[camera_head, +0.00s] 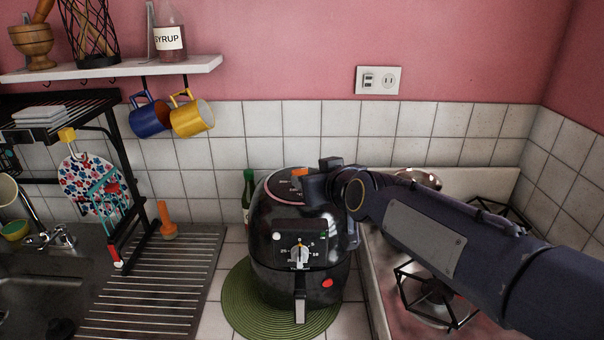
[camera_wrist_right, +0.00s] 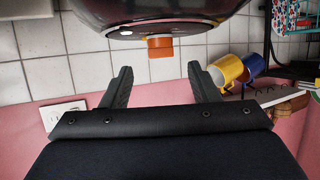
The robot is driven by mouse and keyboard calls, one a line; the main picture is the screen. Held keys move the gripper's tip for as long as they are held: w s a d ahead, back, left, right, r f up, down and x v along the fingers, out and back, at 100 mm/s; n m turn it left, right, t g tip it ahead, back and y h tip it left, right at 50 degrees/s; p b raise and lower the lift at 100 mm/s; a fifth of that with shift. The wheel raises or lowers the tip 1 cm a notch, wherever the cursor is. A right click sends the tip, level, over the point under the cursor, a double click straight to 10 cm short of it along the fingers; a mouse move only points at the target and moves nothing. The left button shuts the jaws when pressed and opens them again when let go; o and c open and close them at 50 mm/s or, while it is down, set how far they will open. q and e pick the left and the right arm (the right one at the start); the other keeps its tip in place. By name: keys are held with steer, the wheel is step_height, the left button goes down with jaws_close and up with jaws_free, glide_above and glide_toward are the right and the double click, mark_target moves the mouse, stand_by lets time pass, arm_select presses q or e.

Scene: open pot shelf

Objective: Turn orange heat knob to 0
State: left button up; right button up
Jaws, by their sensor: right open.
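A black air fryer (camera_head: 272,223) stands on a round green mat (camera_head: 236,303). The orange heat knob (camera_head: 299,172) sits on top of it. In the right wrist view, which is upside down, the orange knob (camera_wrist_right: 160,47) sticks out from the air fryer (camera_wrist_right: 150,12). My right gripper (camera_head: 318,177) reaches in from the right, close beside the knob. In the wrist view my right gripper (camera_wrist_right: 159,68) is open and empty, its fingertips just short of the knob, which lies roughly centred between their lines. My left gripper is not in view.
A gas stove (camera_head: 382,300) lies to the right under my arm. A dark green bottle (camera_head: 248,190) stands behind the air fryer. A drying rack (camera_head: 150,290) and sink lie left. Blue (camera_head: 150,117) and yellow (camera_head: 192,118) mugs hang below the shelf (camera_head: 120,70).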

steer(key=x, duration=0.5)
steer(key=shift+w+a+f+b, duration=0.1)
steer(key=shift+w+f+b, duration=0.1)
steer(key=shift+f+b, duration=0.15)
steer(key=shift+w+a+f, duration=0.2)
steer(key=shift+w+a, duration=0.1)
steer(key=shift+w, duration=0.3)
steer(key=shift+s, duration=0.1)
steer(key=shift+c, duration=0.4)
